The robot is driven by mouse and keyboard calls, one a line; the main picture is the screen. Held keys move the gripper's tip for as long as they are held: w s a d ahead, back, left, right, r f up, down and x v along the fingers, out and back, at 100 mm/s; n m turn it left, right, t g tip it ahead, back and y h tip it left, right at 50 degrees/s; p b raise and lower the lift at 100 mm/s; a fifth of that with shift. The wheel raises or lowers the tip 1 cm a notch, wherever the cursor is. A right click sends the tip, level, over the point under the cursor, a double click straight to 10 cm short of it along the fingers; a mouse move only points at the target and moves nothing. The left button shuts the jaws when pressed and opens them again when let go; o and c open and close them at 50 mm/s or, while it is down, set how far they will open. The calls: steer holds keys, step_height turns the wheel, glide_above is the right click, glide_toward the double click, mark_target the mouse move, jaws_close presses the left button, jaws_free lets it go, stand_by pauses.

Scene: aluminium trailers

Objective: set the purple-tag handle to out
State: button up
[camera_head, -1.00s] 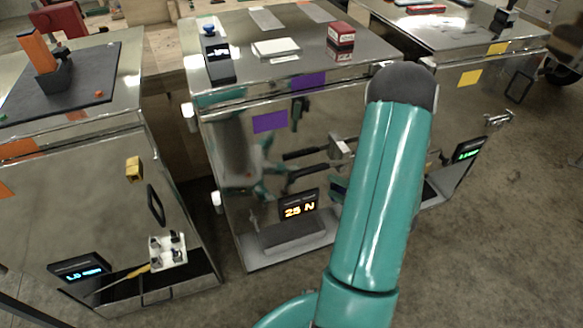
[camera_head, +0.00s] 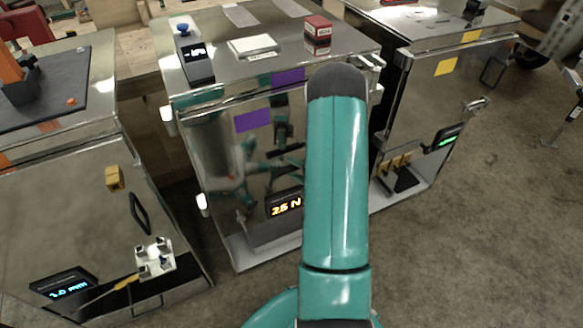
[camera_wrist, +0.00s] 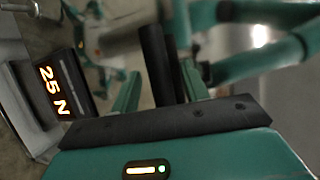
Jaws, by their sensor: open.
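The purple tag (camera_head: 252,120) is on the shiny front face of the middle metal cabinet (camera_head: 215,160). A second purple patch (camera_head: 288,78) shows near its top edge. In the head view my arm covers the handle and my gripper. In the wrist view a dark bar, seemingly the handle (camera_wrist: 156,55), stands between the two teal fingers of my gripper (camera_wrist: 160,88). The fingers are open, one on either side of the bar. I cannot tell whether they touch it. The handle's in or out position is not clear.
A display (camera_head: 285,205) reading 25 N is low on the front face; it also shows in the wrist view (camera_wrist: 53,92). A yellow-tag cabinet (camera_head: 445,68) stands right, an orange-tag one (camera_head: 60,165) left. Open floor (camera_head: 480,220) lies at right.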

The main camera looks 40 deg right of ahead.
steer(key=shift+w+a+f, duration=0.1)
steer(key=shift+w, duration=0.55)
steer(key=shift+c, duration=0.3)
jaws_close()
steer(key=shift+s, duration=0.1)
